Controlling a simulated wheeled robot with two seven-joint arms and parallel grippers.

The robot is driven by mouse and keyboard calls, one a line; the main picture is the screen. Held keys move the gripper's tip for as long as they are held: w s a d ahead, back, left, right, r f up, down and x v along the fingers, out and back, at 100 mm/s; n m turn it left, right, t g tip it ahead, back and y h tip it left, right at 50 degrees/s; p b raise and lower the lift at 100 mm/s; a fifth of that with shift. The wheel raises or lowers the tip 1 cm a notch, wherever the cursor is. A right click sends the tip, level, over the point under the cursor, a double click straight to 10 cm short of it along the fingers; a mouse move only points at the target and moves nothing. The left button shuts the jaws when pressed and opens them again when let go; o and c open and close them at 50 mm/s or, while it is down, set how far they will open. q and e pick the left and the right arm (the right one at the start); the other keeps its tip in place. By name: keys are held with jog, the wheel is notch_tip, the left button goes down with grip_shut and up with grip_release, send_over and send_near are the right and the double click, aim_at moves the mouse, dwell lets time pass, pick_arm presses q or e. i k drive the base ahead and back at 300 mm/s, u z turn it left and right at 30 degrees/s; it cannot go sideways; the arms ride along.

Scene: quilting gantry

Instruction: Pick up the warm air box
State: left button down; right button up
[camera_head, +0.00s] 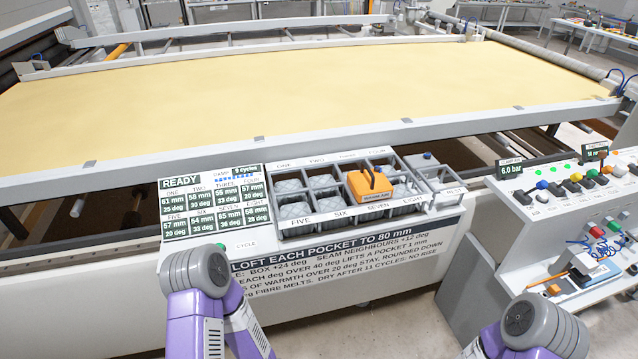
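The warm air box (369,187) is a small orange box with a dark handle on top and a pale label on its front. It sits in the grey pocket tray (331,227) on the front of the gantry, at the front-row pocket marked SEVEN. It hides most of that pocket. Grey quilted material fills other pockets, such as FIVE (295,211). My two purple arms with grey joints show at the bottom, one left of the tray and one at the lower right. Neither gripper is in the picture, and nothing touches the box.
A READY display (214,208) stands left of the tray, and an empty frame marked REST (449,196) is at its right end. A control panel (572,190) with coloured knobs is at the right. Behind the tray, a long rail (300,146) fronts the wide yellow quilt (290,90).

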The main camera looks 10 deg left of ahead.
aim_at(368, 185)
jog(key=u, duration=0.75)
jog(key=i, duration=0.45)
jog(key=z, duration=0.05)
